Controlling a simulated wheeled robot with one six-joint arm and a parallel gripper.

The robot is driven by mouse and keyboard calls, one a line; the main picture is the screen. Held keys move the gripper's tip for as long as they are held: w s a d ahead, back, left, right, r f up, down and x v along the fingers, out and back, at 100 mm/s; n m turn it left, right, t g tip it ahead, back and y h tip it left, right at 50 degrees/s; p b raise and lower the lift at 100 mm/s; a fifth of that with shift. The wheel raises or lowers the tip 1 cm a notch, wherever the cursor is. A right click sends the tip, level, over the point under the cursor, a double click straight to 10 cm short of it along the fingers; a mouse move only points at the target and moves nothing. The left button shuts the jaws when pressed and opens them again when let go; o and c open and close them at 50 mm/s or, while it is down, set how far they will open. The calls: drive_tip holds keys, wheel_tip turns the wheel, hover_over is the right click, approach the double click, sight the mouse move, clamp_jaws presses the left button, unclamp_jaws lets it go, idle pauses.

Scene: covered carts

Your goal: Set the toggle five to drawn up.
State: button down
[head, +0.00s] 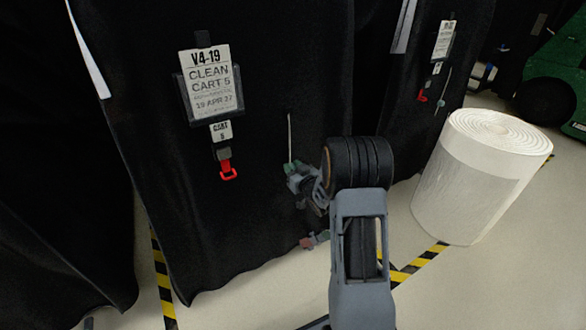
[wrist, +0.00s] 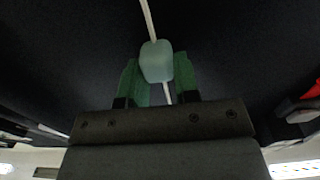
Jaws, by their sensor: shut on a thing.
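Toggle five is a pale teal cord lock (wrist: 156,61) on a white cord (wrist: 148,18) in the wrist view. The two green fingers of my gripper (wrist: 155,80) are shut on it from both sides. The cord runs on above the toggle, and a short piece shows below it between the fingers. In the head view the cord (head: 290,138) hangs on the black cover of cart five (head: 255,85) and goes down to my gripper (head: 294,180). The toggle is mostly hidden there by the gripper. The cord's lower end is not clear.
Cart five's label (head: 210,85) and a red clip (head: 228,172) are left of the cord. Another covered cart (head: 420,60) stands to the right. A large white roll (head: 465,190) is on the floor at right. Yellow-black tape (head: 420,262) marks the floor.

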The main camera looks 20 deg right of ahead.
sight(288, 135)
wheel_tip(288, 135, up, 11)
drive_tip(key=p, duration=0.5)
drive_tip(key=shift+r+p, duration=0.2)
drive_tip(key=shift+p, duration=0.15)
drive_tip(key=c, duration=0.8)
unclamp_jaws()
drive_tip(key=shift+c, duration=0.2)
drive_tip(key=shift+f, duration=0.1)
drive_tip(key=shift+s, duration=0.1)
drive_tip(key=s+d+p, duration=0.1)
drive_tip(key=s+p, duration=0.1)
drive_tip(key=s, duration=1.1)
drive_tip(key=shift+s+d, duration=0.25)
